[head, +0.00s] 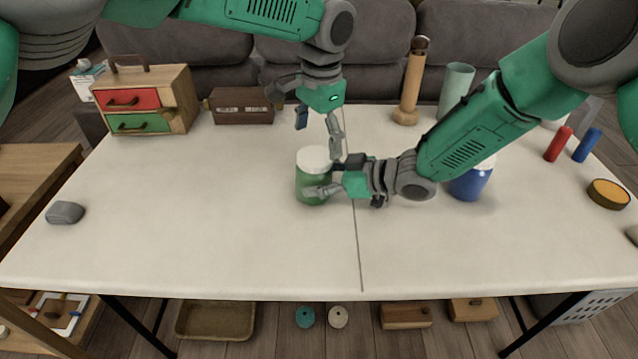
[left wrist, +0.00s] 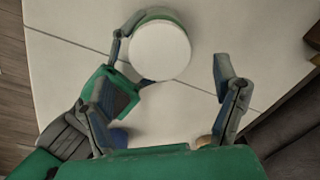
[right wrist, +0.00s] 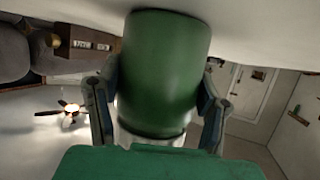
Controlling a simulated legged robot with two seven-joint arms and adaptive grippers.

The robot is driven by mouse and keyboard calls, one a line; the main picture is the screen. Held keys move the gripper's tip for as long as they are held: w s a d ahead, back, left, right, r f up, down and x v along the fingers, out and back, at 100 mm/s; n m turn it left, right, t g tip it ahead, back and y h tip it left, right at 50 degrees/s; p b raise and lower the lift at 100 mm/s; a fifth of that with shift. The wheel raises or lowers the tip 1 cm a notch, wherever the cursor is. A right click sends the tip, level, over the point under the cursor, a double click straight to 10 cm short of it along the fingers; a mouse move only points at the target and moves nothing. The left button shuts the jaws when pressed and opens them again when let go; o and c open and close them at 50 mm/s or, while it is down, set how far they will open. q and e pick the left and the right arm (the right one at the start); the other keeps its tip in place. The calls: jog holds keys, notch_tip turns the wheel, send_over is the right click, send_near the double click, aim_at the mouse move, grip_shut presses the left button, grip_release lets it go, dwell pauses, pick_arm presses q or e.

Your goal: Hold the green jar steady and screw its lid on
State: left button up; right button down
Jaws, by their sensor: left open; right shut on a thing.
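The green jar (head: 312,190) stands upright near the middle of the table, left of the seam. Its white lid (head: 314,158) sits on top; I cannot tell whether it is threaded. My right gripper (head: 325,188) is shut around the jar's body from the right. In the right wrist view the jar (right wrist: 163,75) fills the space between its fingers. My left gripper (head: 317,128) is open and empty above the lid, pointing down. In the left wrist view the lid (left wrist: 160,50) lies beyond its spread fingers, with a green edge of the jar behind it.
A blue jar (head: 470,184) is partly hidden behind my right arm. Red (head: 558,144) and blue (head: 587,145) cylinders and a yellow-topped round tin (head: 608,194) are at right. A drawer box (head: 146,100) and brown box (head: 241,106) stand back left. The front table is clear.

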aim_at(316, 155)
pick_arm(q)
notch_tip(316, 155, up, 2)
jog(key=n, duration=0.5)
jog(key=shift+n, duration=0.4)
jog(key=n, duration=0.2)
jog(key=r+n, duration=0.1)
jog(key=n, duration=0.1)
jog(key=shift+r+n, duration=0.2)
jog(key=shift+n, duration=0.1)
jog(key=shift+f, duration=0.15)
jog(key=f, duration=0.7)
jog(key=shift+w+a+f, duration=0.1)
jog(key=shift+a+f, duration=0.1)
jog(key=shift+f, duration=0.2)
jog(key=c, duration=1.2)
